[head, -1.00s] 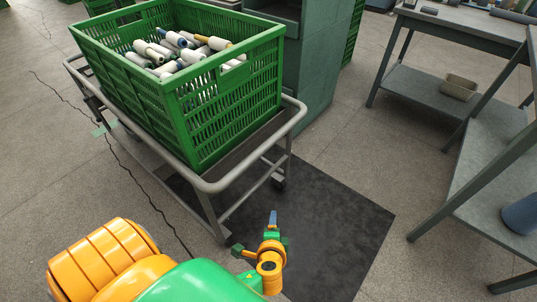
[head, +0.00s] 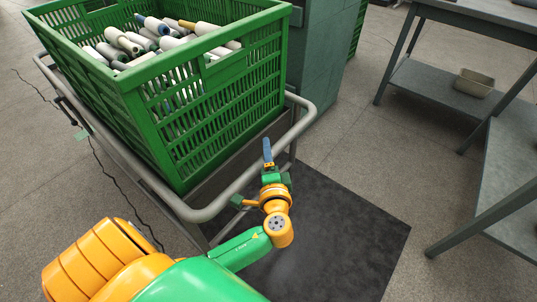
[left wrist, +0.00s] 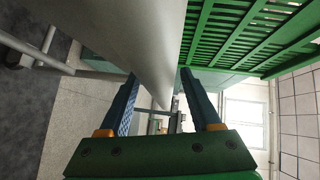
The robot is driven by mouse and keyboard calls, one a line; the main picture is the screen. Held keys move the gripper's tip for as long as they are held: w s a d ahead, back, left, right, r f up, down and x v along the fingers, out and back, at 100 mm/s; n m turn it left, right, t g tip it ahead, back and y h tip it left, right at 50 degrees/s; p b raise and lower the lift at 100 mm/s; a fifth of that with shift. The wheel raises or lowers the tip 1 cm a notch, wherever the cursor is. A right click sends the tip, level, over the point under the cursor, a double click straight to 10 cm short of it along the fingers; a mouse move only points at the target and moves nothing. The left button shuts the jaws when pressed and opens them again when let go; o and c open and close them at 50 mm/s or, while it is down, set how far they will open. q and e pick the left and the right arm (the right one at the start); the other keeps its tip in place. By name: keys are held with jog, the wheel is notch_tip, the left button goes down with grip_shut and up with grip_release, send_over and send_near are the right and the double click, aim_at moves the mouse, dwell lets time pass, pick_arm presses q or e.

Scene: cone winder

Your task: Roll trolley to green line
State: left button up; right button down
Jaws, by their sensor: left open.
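The trolley (head: 209,213) has a grey tube frame with a rounded rail. It carries a green slatted crate filled with cones. My left gripper (head: 267,155) is open at the trolley's near rail, at its right part. In the left wrist view the grey rail (left wrist: 150,45) runs between the two open fingers (left wrist: 160,105); I cannot tell whether they touch it. A small green patch (head: 82,135) shows on the floor at the trolley's left side; I cannot tell whether it belongs to the green line. My right gripper is not in view.
A dark mat (head: 345,235) lies on the floor beside and under the trolley's near end. A grey-green cabinet (head: 322,60) stands close behind it. Grey tables (head: 425,85) stand at the right. A dark cable (head: 110,180) runs along the floor at the left.

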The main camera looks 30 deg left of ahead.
pick_arm(q)
grip_shut()
dwell(1.4)
